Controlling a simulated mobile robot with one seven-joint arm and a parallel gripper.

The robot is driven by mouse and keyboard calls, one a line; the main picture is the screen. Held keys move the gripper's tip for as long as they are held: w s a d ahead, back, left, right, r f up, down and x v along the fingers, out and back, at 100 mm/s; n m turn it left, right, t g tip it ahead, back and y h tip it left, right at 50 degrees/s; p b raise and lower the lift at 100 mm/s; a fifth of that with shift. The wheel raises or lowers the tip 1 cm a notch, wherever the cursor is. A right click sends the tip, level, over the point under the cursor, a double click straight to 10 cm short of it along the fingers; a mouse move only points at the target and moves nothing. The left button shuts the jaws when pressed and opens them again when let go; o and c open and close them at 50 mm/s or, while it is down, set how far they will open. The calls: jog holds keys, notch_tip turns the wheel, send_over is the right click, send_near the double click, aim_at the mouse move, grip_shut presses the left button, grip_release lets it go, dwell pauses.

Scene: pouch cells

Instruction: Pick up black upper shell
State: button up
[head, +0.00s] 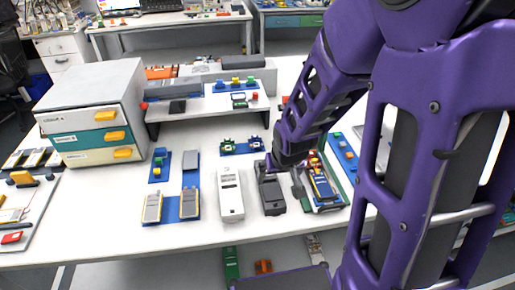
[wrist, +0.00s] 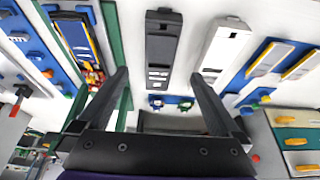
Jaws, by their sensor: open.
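The black upper shell (head: 271,195) lies flat on the white table, between a white shell (head: 230,195) and a blue tray with a board (head: 322,188). In the wrist view the black shell (wrist: 163,45) is at top centre, with the white shell (wrist: 222,48) to its right. My gripper (head: 284,172) is over the far end of the black shell and hides part of it. In the wrist view my gripper (wrist: 159,76) is open, its fingers apart on either side of the black shell's line, with nothing between them held.
A drawer cabinet (head: 95,112) stands at the back left, and a raised shelf (head: 205,104) stands behind the shells. Blue trays with cells (head: 190,205) lie left of the white shell. A green strip (wrist: 118,45) lies beside the board tray. The table front is clear.

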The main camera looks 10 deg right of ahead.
jog(key=b, duration=0.6)
send_over(272, 190)
jog(key=s, duration=0.2)
jog(key=f, duration=0.6)
jog(key=shift+s+f, duration=0.2)
jog(key=shift+f, duration=0.05)
jog(key=b+x, duration=0.4)
jog(key=x, duration=0.2)
jog(key=shift+w+a, duration=0.1)
jog(key=shift+w, duration=0.1)
jog(key=shift+r, duration=0.1)
jog(key=c, duration=1.2)
notch_tip(272, 190, up, 10)
jog(key=p, duration=0.3)
jog(key=shift+c, duration=0.2)
jog(key=shift+r+p, duration=0.1)
jog(key=shift+p, duration=0.2)
